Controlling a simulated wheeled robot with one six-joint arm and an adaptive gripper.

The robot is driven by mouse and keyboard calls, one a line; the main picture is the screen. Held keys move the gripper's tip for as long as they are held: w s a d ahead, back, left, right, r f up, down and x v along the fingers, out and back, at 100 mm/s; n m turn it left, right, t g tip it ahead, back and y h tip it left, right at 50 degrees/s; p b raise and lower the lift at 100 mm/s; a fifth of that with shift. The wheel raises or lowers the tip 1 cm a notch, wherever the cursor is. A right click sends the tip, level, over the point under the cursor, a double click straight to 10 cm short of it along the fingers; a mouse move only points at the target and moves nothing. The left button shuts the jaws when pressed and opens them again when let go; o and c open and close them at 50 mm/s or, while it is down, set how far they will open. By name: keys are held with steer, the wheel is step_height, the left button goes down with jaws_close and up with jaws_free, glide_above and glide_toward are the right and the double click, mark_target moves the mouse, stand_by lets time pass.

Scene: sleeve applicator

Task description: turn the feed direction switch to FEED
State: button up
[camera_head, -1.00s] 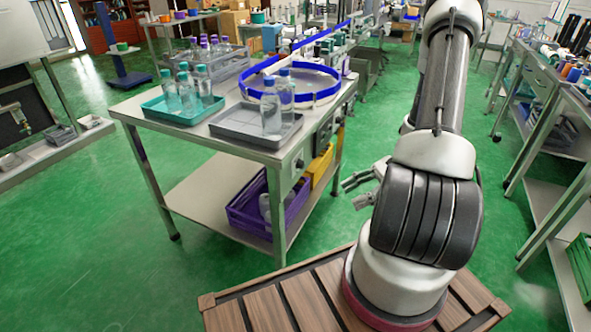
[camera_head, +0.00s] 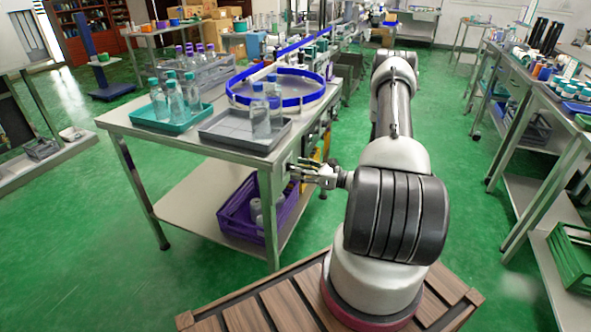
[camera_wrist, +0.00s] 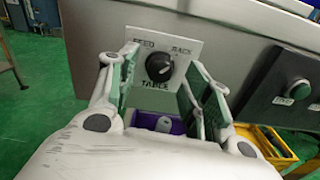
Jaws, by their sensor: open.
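The feed direction switch is a round black knob (camera_wrist: 158,67) on a white label plate (camera_wrist: 148,47) on the table's metal side, in the wrist view. In the head view my gripper (camera_head: 302,174) is at the table's right side and the switch cannot be made out.
A dark panel with a green button (camera_wrist: 298,90) is right of the switch. The metal table (camera_head: 150,137) carries a teal tray (camera_head: 148,118), a grey tray (camera_head: 213,133) with bottles and a blue-rimmed turntable (camera_head: 322,96). A purple crate (camera_head: 228,222) is on its lower shelf.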

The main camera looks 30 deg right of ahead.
steer(key=shift+x, duration=0.9)
steer(key=c, duration=1)
steer(key=shift+c, duration=0.2)
steer(key=shift+s+f+n, duration=0.1)
steer(key=shift+n, duration=8.7)
